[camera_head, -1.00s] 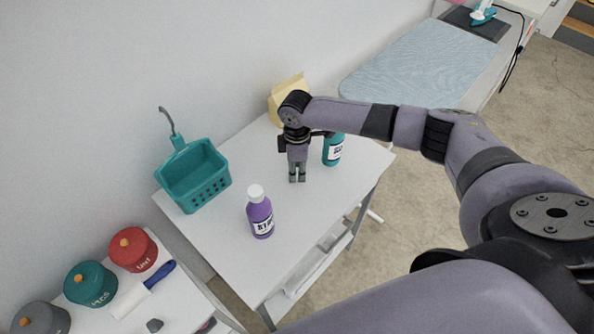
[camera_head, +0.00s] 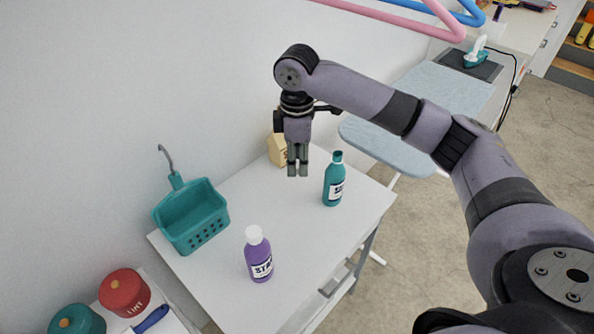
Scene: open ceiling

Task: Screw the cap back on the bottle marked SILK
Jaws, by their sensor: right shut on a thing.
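A teal bottle (camera_head: 333,186) stands upright on the white table, with a white label too small to read surely. Its narrow top is teal, and I cannot tell whether a cap is on it. A purple bottle (camera_head: 259,260) with a white cap on stands upright nearer the front; its label seems to start with "ST". My right gripper (camera_head: 298,172) points down above the table, to the left of the teal bottle and apart from it. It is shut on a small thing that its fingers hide. No loose cap shows on the table. My left gripper is out of view.
A teal basket with a hook (camera_head: 190,217) stands at the table's left edge. A yellowish carton (camera_head: 277,151) stands behind my right gripper. Red (camera_head: 124,292) and teal (camera_head: 77,320) lidded jars are at lower left. The table between the two bottles is clear.

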